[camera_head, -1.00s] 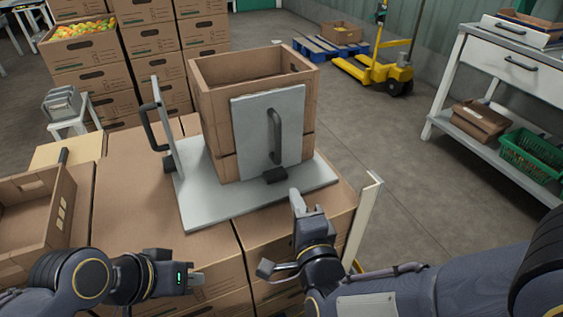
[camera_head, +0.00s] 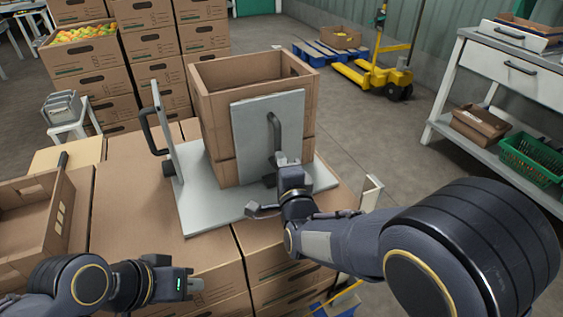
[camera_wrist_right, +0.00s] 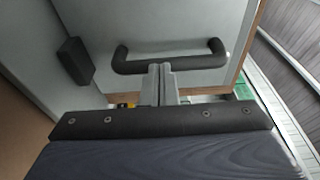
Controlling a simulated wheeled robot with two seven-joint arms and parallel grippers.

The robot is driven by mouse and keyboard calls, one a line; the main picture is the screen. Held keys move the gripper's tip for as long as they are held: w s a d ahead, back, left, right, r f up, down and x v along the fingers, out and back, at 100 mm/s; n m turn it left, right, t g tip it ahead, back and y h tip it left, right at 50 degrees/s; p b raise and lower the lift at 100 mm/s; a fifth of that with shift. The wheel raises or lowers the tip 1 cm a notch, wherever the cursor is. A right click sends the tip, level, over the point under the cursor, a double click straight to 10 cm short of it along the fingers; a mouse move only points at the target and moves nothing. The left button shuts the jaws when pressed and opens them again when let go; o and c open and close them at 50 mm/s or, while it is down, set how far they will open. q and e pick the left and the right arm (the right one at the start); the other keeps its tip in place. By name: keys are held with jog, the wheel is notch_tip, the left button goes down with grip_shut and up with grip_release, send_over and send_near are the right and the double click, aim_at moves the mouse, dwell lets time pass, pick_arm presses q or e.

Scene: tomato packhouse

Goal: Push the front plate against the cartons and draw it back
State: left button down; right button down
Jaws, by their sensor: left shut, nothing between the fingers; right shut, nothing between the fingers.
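The grey front plate (camera_head: 248,140) stands upright at the near face of the open-topped brown cartons (camera_head: 215,115), which look stacked. Whether a gap is left between plate and cartons I cannot tell. The plate bears a dark vertical handle (camera_head: 273,125); in the right wrist view the handle (camera_wrist_right: 200,63) crosses the fingertips. My right gripper (camera_head: 281,160) is shut and empty, its tips at the handle's lower part; contact is unclear. It also shows in the right wrist view (camera_wrist_right: 161,72). My left gripper (camera_head: 194,284) is shut and empty, low at the front left, away from the plate.
The cartons stand on a grey base plate (camera_head: 200,210) with a second handled plate (camera_head: 168,135) at their left. Under it are closed boxes (camera_head: 135,200). An open box (camera_head: 30,225) lies at left. A white post (camera_head: 371,192) stands right of the base plate.

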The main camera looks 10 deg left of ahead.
jog(key=b+x, duration=0.1)
jog(key=x, duration=0.2)
jog(key=shift+w+a+b, duration=0.2)
jog(key=shift+a+b, duration=0.2)
jog(key=shift+r, duration=0.2)
